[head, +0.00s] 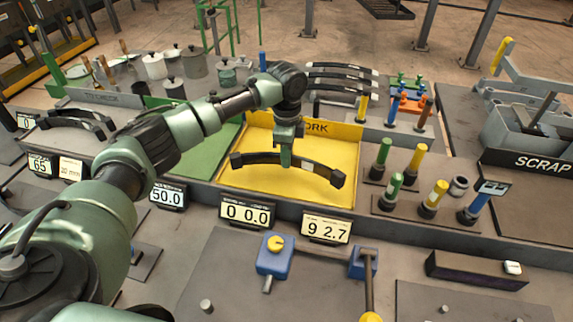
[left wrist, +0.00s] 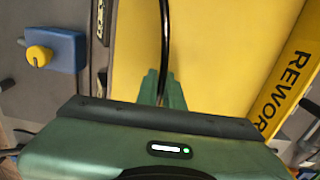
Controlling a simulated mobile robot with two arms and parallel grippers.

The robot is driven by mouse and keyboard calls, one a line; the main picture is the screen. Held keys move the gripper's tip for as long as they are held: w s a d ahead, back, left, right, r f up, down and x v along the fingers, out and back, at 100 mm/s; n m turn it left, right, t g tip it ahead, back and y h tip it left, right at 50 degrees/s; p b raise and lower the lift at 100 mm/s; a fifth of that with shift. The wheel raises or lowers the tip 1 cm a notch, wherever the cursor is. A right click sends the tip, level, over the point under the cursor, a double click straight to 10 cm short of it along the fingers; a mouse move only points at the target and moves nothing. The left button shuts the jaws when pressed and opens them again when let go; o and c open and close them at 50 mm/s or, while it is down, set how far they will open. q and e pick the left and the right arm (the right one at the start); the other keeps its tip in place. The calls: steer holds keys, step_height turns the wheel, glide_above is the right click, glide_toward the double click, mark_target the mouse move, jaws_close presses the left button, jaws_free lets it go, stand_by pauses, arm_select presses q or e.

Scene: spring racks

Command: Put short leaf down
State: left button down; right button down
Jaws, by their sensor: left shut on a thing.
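A dark, curved leaf (head: 315,167) is at the yellow rework tray (head: 339,127). My left gripper (head: 286,160) is shut on it near its middle. The leaf's ends show on both sides of the fingers. In the left wrist view, the leaf (left wrist: 164,40) is a thin dark strip running up from between the green fingers (left wrist: 162,88), over the yellow tray floor (left wrist: 210,45). I cannot tell whether the leaf touches the tray floor. My right gripper is not in view.
More leaves (head: 340,77) are stacked behind the tray, and others (head: 72,120) lie at the left. Green and yellow posts (head: 383,158) stand right of the tray. Number displays (head: 246,211) line its front. A scrap area (head: 530,161) is at the far right.

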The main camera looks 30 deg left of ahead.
arm_select(q)
steer(key=shift+f+p, duration=0.3)
steer(key=shift+f, duration=1.45)
steer(key=shift+f, duration=0.1)
steer(key=c, duration=1.5)
jaws_free()
steer(key=shift+s, duration=0.1)
steer(key=shift+c, duration=0.2)
step_height(320, 180, up, 11)
steer(key=shift+f+b, duration=0.1)
steer(key=shift+b, duration=1.15)
steer(key=shift+r, duration=0.7)
